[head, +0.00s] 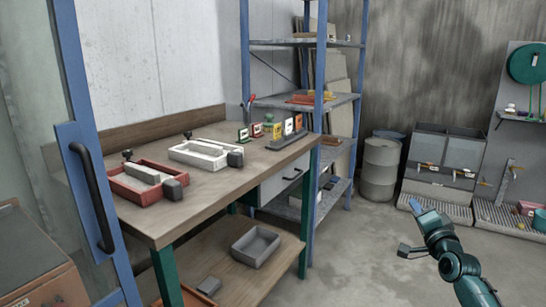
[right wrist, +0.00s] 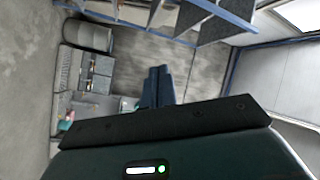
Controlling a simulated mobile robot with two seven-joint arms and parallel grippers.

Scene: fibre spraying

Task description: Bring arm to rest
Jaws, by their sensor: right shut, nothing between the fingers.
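My right arm comes in at the lower right of the head view. Its gripper (head: 416,207) points up and away over the bare floor, with blue fingers. In the right wrist view the two blue fingers (right wrist: 157,87) lie side by side, closed, with nothing between them. The gripper touches nothing. My left gripper does not show in either view.
A wooden workbench (head: 160,221) on the left holds a red tray (head: 118,187), a white tray (head: 186,155) and several small cards. A blue-framed shelf (head: 320,80), a grey barrel (head: 380,165) and grey spray stations (head: 440,150) stand behind. Floor around the right gripper is clear.

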